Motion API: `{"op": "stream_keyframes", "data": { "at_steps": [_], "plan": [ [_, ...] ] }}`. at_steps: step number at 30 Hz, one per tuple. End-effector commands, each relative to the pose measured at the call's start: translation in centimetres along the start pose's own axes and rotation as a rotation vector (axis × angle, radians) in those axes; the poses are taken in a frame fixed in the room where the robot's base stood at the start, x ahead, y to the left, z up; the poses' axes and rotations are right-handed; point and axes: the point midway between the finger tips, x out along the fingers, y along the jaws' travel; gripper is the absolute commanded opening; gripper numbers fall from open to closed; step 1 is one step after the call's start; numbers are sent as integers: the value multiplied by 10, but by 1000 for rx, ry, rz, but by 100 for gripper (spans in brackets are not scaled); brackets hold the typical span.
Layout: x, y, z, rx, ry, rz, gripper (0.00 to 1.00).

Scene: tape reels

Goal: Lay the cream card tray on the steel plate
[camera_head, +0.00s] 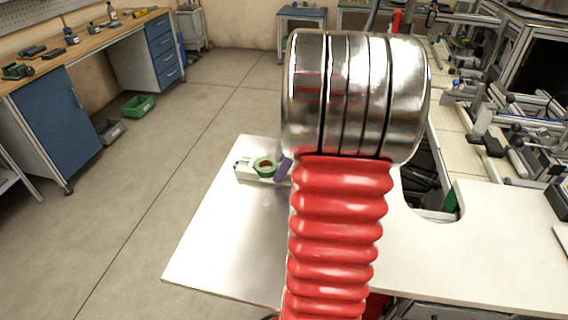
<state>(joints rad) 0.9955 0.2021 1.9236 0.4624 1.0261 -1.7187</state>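A small pale object (243,174), which looks like the cream card tray, lies near the far edge of the pale worktop (225,240). My arm's red bellows and metal joint fill the middle and hide what is behind. My gripper does not show.
The worktop's right part (470,260) is bare, with a dark cut-out beside my arm. Metal fixtures (490,125) crowd the right. A wooden bench with blue cabinets (62,135) stands at left, with a green bin (138,106) on the open floor.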

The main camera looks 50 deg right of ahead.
Motion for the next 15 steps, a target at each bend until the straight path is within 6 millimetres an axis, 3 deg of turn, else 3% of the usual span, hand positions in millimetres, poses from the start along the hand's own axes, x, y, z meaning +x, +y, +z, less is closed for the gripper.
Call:
{"op": "stream_keyframes", "data": {
  "at_steps": [9,15],
  "plan": [
    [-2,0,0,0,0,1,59],
    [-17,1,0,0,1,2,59]
  ]
}}
